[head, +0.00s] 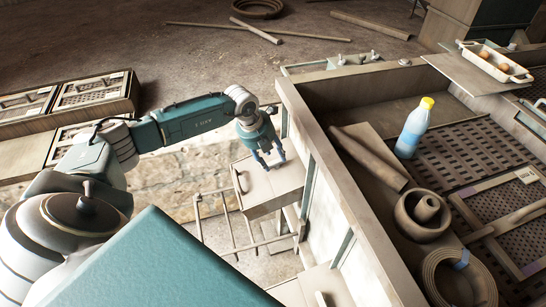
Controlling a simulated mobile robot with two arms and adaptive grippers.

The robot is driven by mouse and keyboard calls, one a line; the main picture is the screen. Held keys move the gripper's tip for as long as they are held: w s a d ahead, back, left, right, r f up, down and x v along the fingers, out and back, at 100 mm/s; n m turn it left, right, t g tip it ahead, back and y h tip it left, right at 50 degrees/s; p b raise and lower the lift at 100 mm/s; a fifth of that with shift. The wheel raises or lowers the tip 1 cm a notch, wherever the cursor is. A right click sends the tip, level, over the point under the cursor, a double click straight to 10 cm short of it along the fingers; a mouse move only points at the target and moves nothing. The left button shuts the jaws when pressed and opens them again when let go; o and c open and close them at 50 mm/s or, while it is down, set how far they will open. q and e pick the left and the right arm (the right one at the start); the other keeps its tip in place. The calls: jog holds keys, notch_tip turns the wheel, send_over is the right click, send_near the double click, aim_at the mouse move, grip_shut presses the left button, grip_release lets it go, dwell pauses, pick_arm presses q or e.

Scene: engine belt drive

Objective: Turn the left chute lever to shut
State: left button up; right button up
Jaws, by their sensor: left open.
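My left arm comes in from the left. Its gripper (270,161) points down with its blue fingers apart and nothing between them. The fingers are just above or at the far end of a pale box-shaped chute (268,188) on the outer side of the large bin wall; I cannot tell if they touch it. A thin curved handle (238,181) stands at the chute's left edge, apart from the fingers. I cannot tell for certain whether this is the left chute lever, or how it is turned. My right gripper is not in view.
The long bin wall (335,175) stands right of the gripper. Behind it are a blue bottle (412,130), a ringed part (422,214) and a coiled belt (459,279). Thin rails (233,228) stand below the chute. A low crate (92,93) lies left.

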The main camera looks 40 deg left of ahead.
pick_arm(q)
jog(key=p+v, duration=0.3)
jog(key=v, duration=0.3)
jog(key=shift+s+a+r, duration=0.2)
jog(key=shift+a+r, duration=0.05)
jog(key=shift+a, duration=0.2)
dwell(0.4)
jog(key=v, duration=1.2)
